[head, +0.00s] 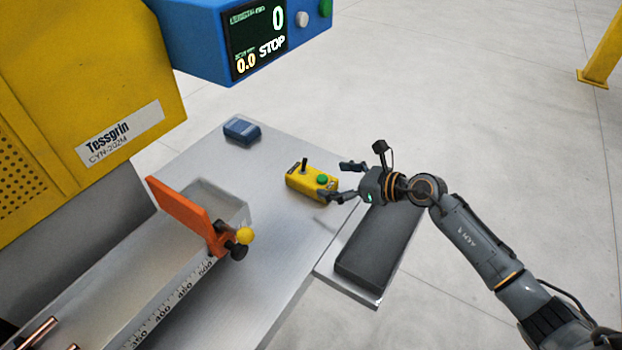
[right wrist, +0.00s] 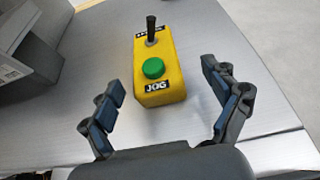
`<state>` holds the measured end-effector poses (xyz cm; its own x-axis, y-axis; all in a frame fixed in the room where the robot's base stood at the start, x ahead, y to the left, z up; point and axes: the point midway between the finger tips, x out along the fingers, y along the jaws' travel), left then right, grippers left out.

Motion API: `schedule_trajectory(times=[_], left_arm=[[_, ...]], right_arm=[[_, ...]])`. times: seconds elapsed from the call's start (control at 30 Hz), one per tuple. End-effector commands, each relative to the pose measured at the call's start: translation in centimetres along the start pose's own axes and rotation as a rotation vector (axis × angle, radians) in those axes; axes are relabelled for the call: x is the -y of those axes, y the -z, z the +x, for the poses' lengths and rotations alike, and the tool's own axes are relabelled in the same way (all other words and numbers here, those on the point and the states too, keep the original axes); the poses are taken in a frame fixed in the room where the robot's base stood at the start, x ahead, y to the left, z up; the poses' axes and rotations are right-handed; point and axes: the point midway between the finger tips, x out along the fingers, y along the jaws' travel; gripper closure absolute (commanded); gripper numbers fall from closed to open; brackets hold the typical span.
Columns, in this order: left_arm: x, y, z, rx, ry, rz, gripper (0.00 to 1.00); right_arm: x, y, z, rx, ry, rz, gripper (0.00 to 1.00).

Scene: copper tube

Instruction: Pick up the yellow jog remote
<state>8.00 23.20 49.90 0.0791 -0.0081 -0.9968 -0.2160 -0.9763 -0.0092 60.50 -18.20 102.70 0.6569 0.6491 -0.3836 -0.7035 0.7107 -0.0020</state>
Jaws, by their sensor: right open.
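The yellow jog remote (head: 312,182) lies on the metal table near its right edge in the head view. It has a green button, a black stick and a JOG label. In the right wrist view the remote (right wrist: 160,80) is just beyond the fingertips, a little left of centre in the gap. My right gripper (head: 344,181) is open and comes at the remote from the right. In the right wrist view the gripper (right wrist: 164,95) has its two fingers wide apart with nothing between their pads. My left gripper is not in view.
A small blue box (head: 242,130) lies on the table (head: 268,222) behind the remote. An orange stop plate (head: 185,215) with a yellow knob stands left. A dark block (head: 378,245) sits on a lower shelf at right. A blue display unit (head: 205,40) hangs above.

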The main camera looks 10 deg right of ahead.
Motion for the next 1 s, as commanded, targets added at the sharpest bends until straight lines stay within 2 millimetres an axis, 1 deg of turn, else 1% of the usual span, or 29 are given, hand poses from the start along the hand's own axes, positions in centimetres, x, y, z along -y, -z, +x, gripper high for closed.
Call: schedule_trajectory(times=[0.1, 0.2, 0.33, 0.47, 0.63, 0.67, 0.7, 0.87, 0.9, 1.0], left_arm=[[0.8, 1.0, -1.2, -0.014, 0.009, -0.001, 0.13], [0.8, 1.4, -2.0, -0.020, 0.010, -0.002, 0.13], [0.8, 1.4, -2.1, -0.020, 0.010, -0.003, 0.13], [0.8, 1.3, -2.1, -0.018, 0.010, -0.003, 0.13], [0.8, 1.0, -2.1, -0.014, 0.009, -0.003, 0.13], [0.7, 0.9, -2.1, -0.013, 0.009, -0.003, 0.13], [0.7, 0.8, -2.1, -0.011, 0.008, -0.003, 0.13], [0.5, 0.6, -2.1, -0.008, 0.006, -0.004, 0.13], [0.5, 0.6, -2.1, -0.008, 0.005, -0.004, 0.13], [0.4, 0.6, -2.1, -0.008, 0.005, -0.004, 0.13]], right_arm=[[-0.5, 0.0, 1.4, 0.001, -0.003, 0.006, 0.12], [-0.9, 0.4, 2.9, 0.000, -0.004, 0.007, 0.12], [-0.8, 0.6, 4.3, 0.001, -0.001, 0.004, 0.12], [-0.8, 0.7, 4.9, 0.000, -0.001, 0.003, 0.12], [-0.7, 0.8, 4.9, -0.001, -0.001, 0.002, 0.12], [-0.7, 0.8, 4.9, -0.001, -0.001, 0.002, 0.14], [-0.7, 0.8, 4.9, -0.001, -0.001, 0.002, 0.22], [-0.7, 0.8, 4.9, -0.001, -0.001, 0.002, 0.55], [-0.7, 0.8, 4.9, -0.001, -0.001, 0.002, 0.63], [-0.7, 0.7, 4.8, 0.001, 0.000, 0.002, 0.80]])
